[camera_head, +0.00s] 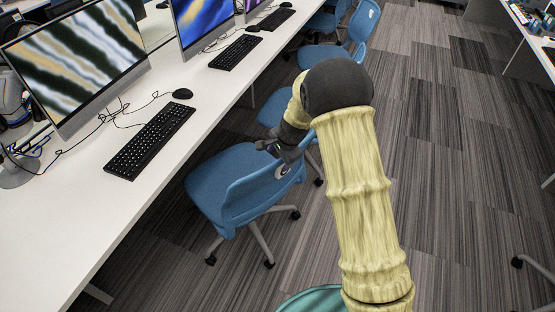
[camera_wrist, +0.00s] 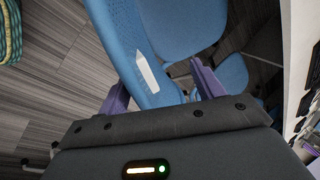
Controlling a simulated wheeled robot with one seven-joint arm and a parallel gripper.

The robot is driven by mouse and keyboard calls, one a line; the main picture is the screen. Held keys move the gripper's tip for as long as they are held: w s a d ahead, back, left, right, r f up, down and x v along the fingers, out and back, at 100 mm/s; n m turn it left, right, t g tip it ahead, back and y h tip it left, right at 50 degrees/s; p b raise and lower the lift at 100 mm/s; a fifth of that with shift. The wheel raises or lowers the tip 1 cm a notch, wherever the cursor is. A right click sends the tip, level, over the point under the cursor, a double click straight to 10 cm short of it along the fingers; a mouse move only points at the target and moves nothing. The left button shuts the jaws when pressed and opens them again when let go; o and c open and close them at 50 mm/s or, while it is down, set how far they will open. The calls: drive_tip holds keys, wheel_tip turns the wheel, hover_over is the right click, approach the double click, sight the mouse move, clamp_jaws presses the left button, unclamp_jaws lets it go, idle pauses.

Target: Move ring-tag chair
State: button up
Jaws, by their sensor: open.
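My gripper (camera_head: 278,148) is at the top of this backrest, seen from above and partly hidden by my arm. In the wrist view, my gripper (camera_wrist: 160,82) has its two purple fingers apart, with a blue backrest (camera_wrist: 118,30) between or just beyond them. That backrest carries a white pointed mark (camera_wrist: 147,72). I cannot tell whether the fingers touch it. No ring shows in the wrist view.
More blue chairs stand farther along the desk, one with its backrest (camera_head: 364,20) raised beyond my arm. The white desk (camera_head: 55,215) holds monitors, keyboards (camera_head: 150,140) and mice. The striped floor (camera_head: 455,150) to the right is mostly clear. A green rounded edge (camera_head: 312,300) shows at bottom.

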drive_tip(key=shift+x, duration=1.45)
